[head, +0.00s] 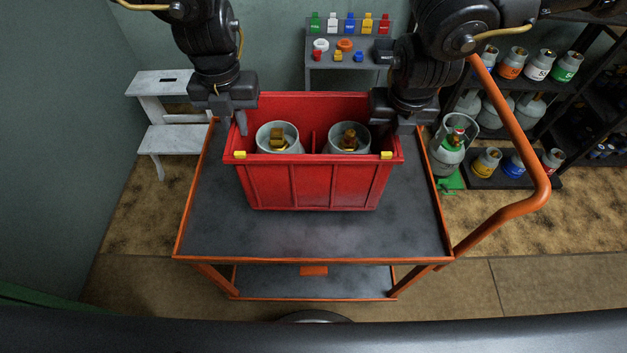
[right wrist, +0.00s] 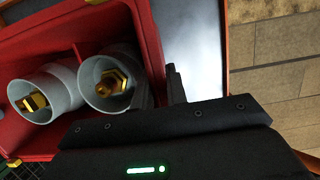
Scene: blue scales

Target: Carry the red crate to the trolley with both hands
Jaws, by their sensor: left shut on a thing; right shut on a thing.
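The red crate (head: 313,182) is upright over the grey top of the orange-framed trolley (head: 290,236); I cannot tell whether it rests fully on it. Two grey gas cylinders with brass valves, a left one (head: 278,146) and a right one (head: 349,146), stand inside the crate on either side of a divider. My left gripper (head: 241,122) is shut on the crate's left wall. My right gripper (head: 392,118) is shut on its right wall. The right wrist view shows the crate (right wrist: 152,50) between the right fingers (right wrist: 162,88), beside the cylinders. The fingertips are partly hidden.
The trolley's orange handle (head: 520,205) curves out on the right. A white step stool (head: 165,138) stands behind at the left. A small grey stand (head: 345,60) with coloured items is at the back. Shelves with several cylinders (head: 540,65) stand at the right. The trolley's front top is clear.

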